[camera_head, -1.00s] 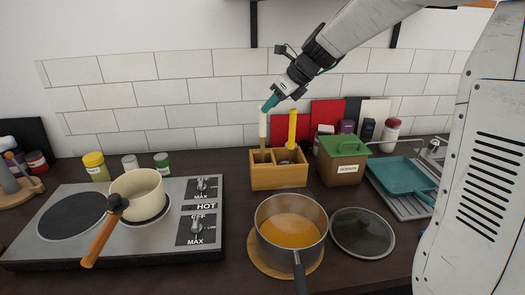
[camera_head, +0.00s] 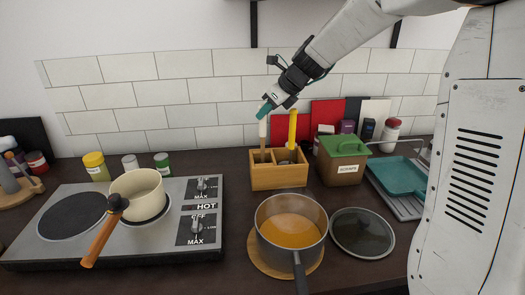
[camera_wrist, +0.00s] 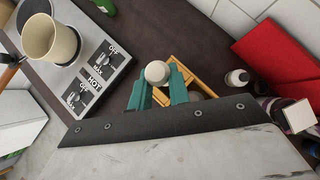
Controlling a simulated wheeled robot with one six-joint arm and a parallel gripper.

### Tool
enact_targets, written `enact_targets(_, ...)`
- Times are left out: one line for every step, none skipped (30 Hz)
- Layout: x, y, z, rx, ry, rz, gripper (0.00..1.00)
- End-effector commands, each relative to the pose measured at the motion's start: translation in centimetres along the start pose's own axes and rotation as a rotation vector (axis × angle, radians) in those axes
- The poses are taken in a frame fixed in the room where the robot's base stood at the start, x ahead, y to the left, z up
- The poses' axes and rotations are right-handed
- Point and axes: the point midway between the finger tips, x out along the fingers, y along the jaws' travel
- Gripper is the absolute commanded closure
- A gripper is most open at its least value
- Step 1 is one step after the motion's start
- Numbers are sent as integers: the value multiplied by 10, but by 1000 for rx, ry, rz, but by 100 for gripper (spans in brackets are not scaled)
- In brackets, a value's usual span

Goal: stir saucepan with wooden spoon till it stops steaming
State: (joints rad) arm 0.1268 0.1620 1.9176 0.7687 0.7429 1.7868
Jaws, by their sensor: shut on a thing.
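My gripper (camera_head: 264,112) has teal fingers and is shut on the white top of an upright wooden utensil (camera_head: 263,132), apparently the wooden spoon. Its brown lower part goes down into the wooden holder (camera_head: 278,183), which hides its end. In the wrist view, the round white top (camera_wrist: 158,73) sits between the teal fingers (camera_wrist: 157,92). A grey saucepan (camera_head: 272,245) with orange liquid stands on a round wooden trivet (camera_head: 262,262), in front of the holder. A cream saucepan (camera_head: 135,195) with a wooden handle stands on the stove's right burner. I see no clear steam over either pan.
A yellow-handled utensil (camera_head: 292,125) stands in the holder, right of the held one. A glass lid (camera_head: 362,232) lies right of the grey saucepan. The green-lidded box (camera_head: 343,160) and teal pan (camera_head: 402,176) are farther right. The stove (camera_head: 95,245) fills the left.

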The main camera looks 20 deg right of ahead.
Motion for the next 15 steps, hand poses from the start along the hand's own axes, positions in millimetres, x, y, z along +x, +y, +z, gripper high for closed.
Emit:
enact_targets(-2,0,2,-1,-1,-1,100)
enact_targets(-3,0,3,-1,-1,-1,100)
enact_targets(-6,0,5,-1,-1,-1,100)
enact_targets(-8,0,6,-2,-1,-1,100)
enact_targets(-10,0,8,-2,-1,-1,100)
enact_targets(-12,0,10,-2,-1,-1,100)
enact_targets(-14,0,12,-1,-2,-1,100)
enact_targets(-16,0,13,-1,-2,-2,100)
enact_targets(-19,0,15,-1,-2,-2,100)
enact_targets(-21,0,17,-2,-2,-2,100)
enact_targets(-23,0,18,-2,-1,-2,100)
enact_targets(-25,0,20,-2,-1,-1,100)
enact_targets(-27,0,21,-1,-1,-1,100)
enact_targets(-29,0,23,-1,-1,-1,100)
enact_targets(-31,0,25,-1,-2,-1,100)
